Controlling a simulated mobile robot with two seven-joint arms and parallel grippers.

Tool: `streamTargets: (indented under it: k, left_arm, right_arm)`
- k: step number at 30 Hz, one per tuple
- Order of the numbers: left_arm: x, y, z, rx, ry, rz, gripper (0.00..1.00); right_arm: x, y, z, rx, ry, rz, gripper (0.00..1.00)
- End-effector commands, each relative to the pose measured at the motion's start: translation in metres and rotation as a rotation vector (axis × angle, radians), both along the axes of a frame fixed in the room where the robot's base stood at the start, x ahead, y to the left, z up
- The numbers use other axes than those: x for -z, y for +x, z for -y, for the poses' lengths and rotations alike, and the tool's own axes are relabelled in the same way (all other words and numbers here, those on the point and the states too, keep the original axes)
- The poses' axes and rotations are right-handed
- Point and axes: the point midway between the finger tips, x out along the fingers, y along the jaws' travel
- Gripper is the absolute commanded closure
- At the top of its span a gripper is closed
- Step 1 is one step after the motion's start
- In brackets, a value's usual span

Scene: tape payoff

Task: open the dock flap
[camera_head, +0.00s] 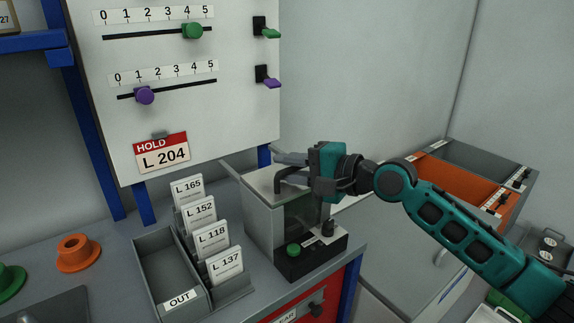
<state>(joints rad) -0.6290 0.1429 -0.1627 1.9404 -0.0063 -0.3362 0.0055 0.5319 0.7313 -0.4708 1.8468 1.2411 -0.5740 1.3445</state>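The dock (262,226) is a grey box on the worktop, right of the card rack. It has a dark, see-through greenish panel and a black base with a green button (293,250). I cannot make out clearly which part is the flap, or its hinge, as my gripper covers part of the box. My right gripper (281,170) reaches in from the right, over the top of the dock. My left gripper is not in view.
A card rack (229,284) with several labelled cards and an OUT tray (160,260) stand left of the dock. A white panel (180,65) with sliders rises behind on blue posts. An orange-and-grey bin (447,176) is at right. An orange knob-like piece (78,250) sits at left.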

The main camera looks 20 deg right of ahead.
Motion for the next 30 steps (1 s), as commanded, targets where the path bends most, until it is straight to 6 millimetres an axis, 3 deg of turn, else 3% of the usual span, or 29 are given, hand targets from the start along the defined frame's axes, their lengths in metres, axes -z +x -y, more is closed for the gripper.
streamTargets:
  k: [11,18,30]
  left_arm:
    - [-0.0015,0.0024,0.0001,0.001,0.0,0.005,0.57]
    - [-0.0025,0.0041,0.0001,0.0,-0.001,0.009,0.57]
    - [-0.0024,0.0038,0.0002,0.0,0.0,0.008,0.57]
  right_arm:
    - [0.0008,0.004,-0.0036,0.001,-0.002,0.001,0.78]
    - [0.0007,0.0039,-0.0034,0.001,-0.002,0.001,1.0]
    - [0.0005,0.0037,-0.0033,0.0,0.0,0.001,1.0]
